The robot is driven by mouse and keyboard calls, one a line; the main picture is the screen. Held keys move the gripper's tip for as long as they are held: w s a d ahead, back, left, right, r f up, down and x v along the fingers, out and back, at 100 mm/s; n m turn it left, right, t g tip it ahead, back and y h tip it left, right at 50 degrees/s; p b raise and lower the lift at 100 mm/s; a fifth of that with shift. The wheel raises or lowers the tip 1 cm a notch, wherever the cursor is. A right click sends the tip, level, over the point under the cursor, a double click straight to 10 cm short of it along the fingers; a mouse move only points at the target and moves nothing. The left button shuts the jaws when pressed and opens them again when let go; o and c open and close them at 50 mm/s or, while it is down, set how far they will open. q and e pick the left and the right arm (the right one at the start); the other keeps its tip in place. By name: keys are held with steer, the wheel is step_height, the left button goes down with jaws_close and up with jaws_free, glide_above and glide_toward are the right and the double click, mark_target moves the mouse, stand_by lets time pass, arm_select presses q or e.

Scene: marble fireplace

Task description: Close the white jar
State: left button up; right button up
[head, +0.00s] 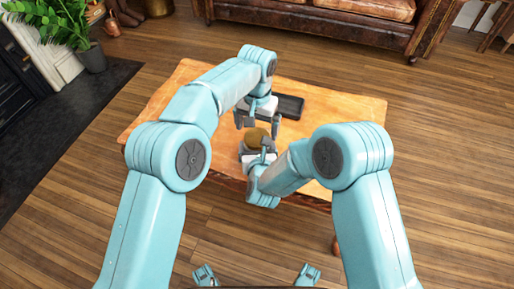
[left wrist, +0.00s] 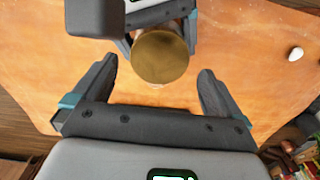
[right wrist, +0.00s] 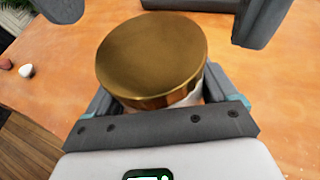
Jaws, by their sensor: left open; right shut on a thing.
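The white jar (right wrist: 200,98) shows as a small pale strip under a round gold lid (right wrist: 152,55) in the right wrist view. The lid sits over the jar's top; I cannot tell whether it is fastened. It also shows in the left wrist view (left wrist: 160,57) and the head view (head: 257,137). My right gripper (right wrist: 158,92) is shut on the jar from the side, below the lid. My left gripper (head: 258,119) is open and empty, close above the lid, its fingers on either side and apart from it.
The wooden table (head: 340,112) is mostly bare around the jar. A dark tray-like thing (head: 290,106) lies behind my left gripper. A small white rounded object (left wrist: 296,53) rests on the table. A leather sofa (head: 320,20) and a plant (head: 60,25) stand farther back.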

mark_target(257, 137)
arm_select(q)
steer(key=shift+r, duration=0.65)
step_height(257, 137, up, 3)
steer(key=n, duration=0.5)
steer(key=shift+r, duration=0.2)
steer(key=shift+f, duration=4.05)
